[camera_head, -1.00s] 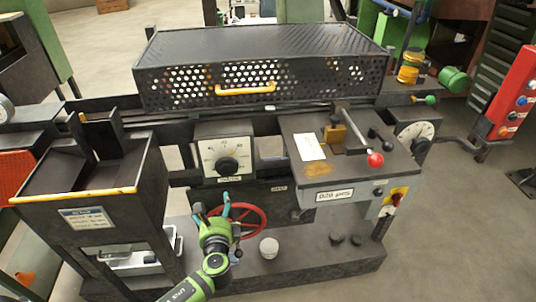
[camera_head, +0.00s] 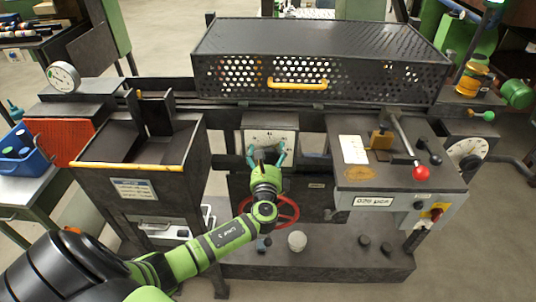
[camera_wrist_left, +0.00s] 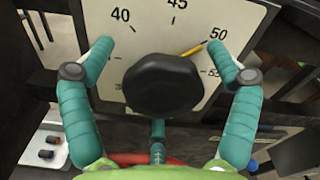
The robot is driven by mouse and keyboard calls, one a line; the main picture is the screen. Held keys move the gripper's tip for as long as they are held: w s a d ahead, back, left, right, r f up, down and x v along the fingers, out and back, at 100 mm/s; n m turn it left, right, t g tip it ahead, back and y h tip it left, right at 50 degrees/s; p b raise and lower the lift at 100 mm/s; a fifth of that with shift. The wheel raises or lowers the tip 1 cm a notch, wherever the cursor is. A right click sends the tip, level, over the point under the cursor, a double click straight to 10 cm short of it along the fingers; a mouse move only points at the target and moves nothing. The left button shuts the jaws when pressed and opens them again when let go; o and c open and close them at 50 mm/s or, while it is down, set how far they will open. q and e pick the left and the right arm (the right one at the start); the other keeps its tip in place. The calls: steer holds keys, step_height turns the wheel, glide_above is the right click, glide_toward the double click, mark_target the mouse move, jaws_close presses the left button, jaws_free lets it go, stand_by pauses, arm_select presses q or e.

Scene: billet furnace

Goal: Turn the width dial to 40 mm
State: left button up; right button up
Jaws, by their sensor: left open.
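The width dial shows in the left wrist view as a white plate (camera_wrist_left: 205,22) with a large black knob (camera_wrist_left: 163,84) and a yellow pointer (camera_wrist_left: 192,48). The pointer is close to the 50 mark; the 40 mark is at upper left. In the head view the dial plate (camera_head: 283,135) is on the front of the machine, its knob hidden behind my left gripper (camera_head: 266,155). In the wrist view my left gripper (camera_wrist_left: 161,46) is open, one teal finger on each side of the knob, with visible gaps. My right gripper is not in view.
A red handwheel (camera_head: 288,212) is just below the dial. A hopper with a yellow edge (camera_head: 130,166) stands left of it. A control box (camera_head: 395,172) with a red-knobbed lever (camera_head: 421,173) is at right. A perforated black cover (camera_head: 320,50) lies above.

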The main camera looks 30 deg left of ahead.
arm_select(q)
steer(key=c, duration=1.1)
steer(key=shift+r, duration=0.1)
steer(key=shift+c, duration=0.2)
